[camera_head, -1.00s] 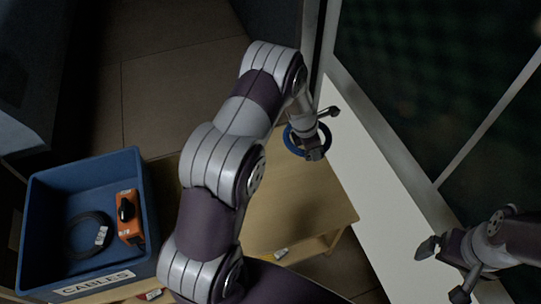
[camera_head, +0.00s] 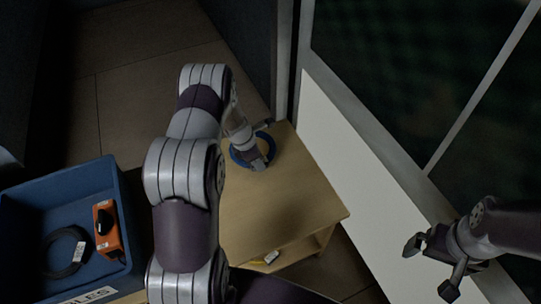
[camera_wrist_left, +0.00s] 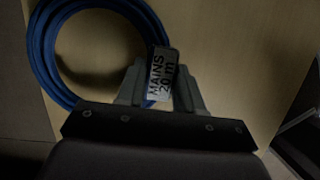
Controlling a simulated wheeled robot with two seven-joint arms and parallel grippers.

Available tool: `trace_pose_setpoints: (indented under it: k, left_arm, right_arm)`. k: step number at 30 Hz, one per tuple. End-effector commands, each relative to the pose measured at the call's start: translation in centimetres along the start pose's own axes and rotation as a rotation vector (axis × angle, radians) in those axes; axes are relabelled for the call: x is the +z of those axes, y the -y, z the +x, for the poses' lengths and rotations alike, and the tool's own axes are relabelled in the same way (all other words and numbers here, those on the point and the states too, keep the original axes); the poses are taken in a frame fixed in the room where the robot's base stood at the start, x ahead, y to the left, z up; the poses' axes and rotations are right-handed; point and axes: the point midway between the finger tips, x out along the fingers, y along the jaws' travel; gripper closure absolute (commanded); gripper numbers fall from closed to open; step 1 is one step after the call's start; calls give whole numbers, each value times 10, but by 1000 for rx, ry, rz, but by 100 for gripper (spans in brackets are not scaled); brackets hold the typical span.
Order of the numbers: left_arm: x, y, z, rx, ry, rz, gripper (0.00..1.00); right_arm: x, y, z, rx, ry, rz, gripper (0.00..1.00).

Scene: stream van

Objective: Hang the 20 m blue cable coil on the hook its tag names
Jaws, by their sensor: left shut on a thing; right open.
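The blue cable coil (camera_head: 236,157) is at the far end of the wooden table, below my left gripper (camera_head: 262,165). In the left wrist view the blue coil (camera_wrist_left: 46,62) shows as a thick ring at upper left. Its tag (camera_wrist_left: 162,75) reads "MAINS 20 m" and sits between the fingers of my left gripper (camera_wrist_left: 160,88), which is shut on the coil at the tag. I cannot tell whether the coil touches the table. My right gripper (camera_head: 425,268) is open and empty at lower right. No hook shows in these views.
The wooden table (camera_head: 290,205) is otherwise bare on top. A lower shelf holds a yellow item with a white tag (camera_head: 271,257). A blue crate (camera_head: 60,196) at left holds a black coil (camera_head: 66,250) and an orange box (camera_head: 108,229). A white panel (camera_head: 345,160) stands right of the table.

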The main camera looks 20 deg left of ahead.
Motion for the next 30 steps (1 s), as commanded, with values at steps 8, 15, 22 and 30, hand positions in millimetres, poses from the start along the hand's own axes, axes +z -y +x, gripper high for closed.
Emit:
trace_pose_setpoints:
  k: [8, 15, 22, 30]
  left_arm:
    - [-5, -1, 17, 3, 1, 1, 100]
    - [-5, -1, 18, 3, 1, 0, 100]
    - [-6, 0, 20, 2, 0, 0, 39]
    - [-7, 0, 24, 2, 0, 0, 39]
  right_arm:
    - [0, 0, 5, 0, 0, 0, 0]
    - [1, 0, 5, 0, 0, 0, 0]
    - [1, 0, 6, 0, 0, 0, 0]
    - [2, 0, 14, 0, 0, 0, 0]
